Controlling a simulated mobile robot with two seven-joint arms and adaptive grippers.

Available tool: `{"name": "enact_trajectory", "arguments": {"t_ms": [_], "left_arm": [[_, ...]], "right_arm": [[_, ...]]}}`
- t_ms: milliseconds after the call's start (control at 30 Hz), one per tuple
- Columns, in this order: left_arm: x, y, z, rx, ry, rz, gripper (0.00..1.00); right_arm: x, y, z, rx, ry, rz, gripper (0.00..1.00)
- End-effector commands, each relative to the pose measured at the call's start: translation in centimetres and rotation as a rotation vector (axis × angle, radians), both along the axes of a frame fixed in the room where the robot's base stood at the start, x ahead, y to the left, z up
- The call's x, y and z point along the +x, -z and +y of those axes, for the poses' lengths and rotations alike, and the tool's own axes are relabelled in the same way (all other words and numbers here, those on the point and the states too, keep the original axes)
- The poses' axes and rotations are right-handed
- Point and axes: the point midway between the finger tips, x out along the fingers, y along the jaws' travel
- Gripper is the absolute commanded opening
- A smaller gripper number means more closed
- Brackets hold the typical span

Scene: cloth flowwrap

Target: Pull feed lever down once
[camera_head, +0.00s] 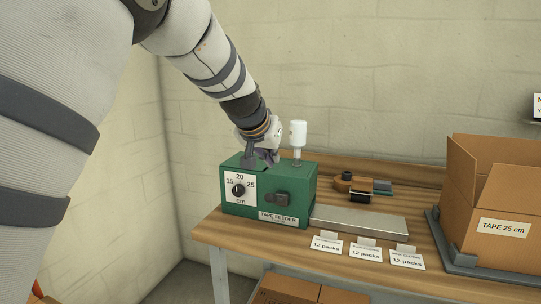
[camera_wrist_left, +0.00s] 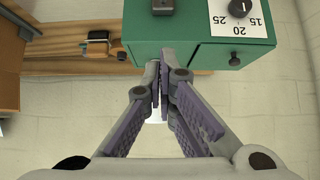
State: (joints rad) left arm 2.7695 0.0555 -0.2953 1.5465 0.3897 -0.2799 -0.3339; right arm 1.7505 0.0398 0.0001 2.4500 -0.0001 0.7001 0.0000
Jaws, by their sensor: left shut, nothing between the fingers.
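The fingers partly hide something white there. My right gripper is out of view.
A metal plate (camera_head: 358,223) extends right from the feeder, with several "12 packs" cards in front. A tape dispenser (camera_head: 360,196) lies behind it. An open cardboard box (camera_head: 500,195) labelled "TAPE 25 cm" stands at the right. A wall is close behind the bench.

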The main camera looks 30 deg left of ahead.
Motion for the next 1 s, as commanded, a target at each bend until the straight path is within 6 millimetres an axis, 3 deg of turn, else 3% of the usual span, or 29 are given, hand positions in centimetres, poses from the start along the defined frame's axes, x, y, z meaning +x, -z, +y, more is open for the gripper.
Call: {"name": "enact_trajectory", "arguments": {"t_ms": [33,200,300,500,1000], "left_arm": [[1.0,2.1,0.2,-0.001,-0.001,0.018,0.0],[3.5,4.6,0.8,0.0,-0.001,0.015,0.0],[2.1,5.0,0.5,-0.002,0.0,0.004,0.0],[1.2,6.5,0.3,0.0,0.0,0.002,0.0],[1.6,7.2,0.2,0.003,0.001,-0.005,0.0]], "right_arm": [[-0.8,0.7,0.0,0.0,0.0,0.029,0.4],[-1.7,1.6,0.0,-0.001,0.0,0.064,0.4],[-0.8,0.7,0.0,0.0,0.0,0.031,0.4],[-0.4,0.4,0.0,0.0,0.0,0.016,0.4],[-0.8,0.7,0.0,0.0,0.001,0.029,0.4]]}}
